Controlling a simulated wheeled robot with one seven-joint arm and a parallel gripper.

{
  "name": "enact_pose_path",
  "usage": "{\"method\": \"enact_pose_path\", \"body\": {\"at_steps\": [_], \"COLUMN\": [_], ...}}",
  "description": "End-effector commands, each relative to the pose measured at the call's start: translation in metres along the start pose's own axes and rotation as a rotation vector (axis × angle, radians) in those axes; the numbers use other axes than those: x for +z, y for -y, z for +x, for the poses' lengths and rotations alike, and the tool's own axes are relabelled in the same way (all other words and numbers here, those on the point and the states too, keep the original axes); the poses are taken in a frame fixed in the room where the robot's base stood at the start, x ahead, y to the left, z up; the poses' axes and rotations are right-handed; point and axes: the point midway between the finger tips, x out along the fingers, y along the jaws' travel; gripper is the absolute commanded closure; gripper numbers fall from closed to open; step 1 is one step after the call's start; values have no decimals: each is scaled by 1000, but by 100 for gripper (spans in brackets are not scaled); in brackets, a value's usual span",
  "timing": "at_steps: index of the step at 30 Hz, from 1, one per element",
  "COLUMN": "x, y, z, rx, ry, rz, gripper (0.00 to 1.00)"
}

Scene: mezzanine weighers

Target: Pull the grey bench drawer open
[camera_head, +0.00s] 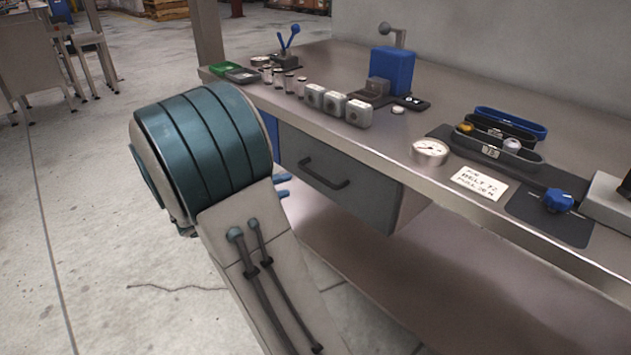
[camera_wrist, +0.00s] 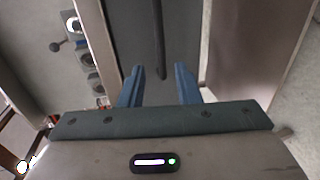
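The grey bench drawer (camera_head: 350,196) hangs under the front edge of the bench, with no opening visible at its top. Its dark bar handle (camera_head: 325,176) is on the front face. In the wrist view the handle (camera_wrist: 159,40) runs up the picture in front of the grey drawer face (camera_wrist: 183,42). My gripper (camera_wrist: 158,86) is open, its two blue fingers either side of the handle's near end in the picture. I cannot tell how far the fingers are from the face. In the head view my arm hides most of the gripper; blue fingertips (camera_head: 283,185) show left of the handle.
The bench top (camera_head: 330,60) carries a blue press (camera_head: 392,70), several grey blocks (camera_head: 333,103), a round dial (camera_head: 430,151) and a black tray (camera_head: 490,150) near its edge. A lower shelf (camera_head: 345,240) lies beneath.

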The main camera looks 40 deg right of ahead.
Motion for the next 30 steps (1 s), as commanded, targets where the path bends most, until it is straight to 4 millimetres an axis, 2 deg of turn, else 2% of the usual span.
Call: {"method": "enact_pose_path", "body": {"at_steps": [9,15,21,29,30], "x": [1,1,0,1,1], "y": [2,2,1,0,0], "z": [70,101,113,114,114], "rx": [-1,-2,-2,-2,-2], "ry": [6,3,1,1,1], "rz": [0,0,-2,-1,-1], "gripper": [70,70,70,70,76]}}
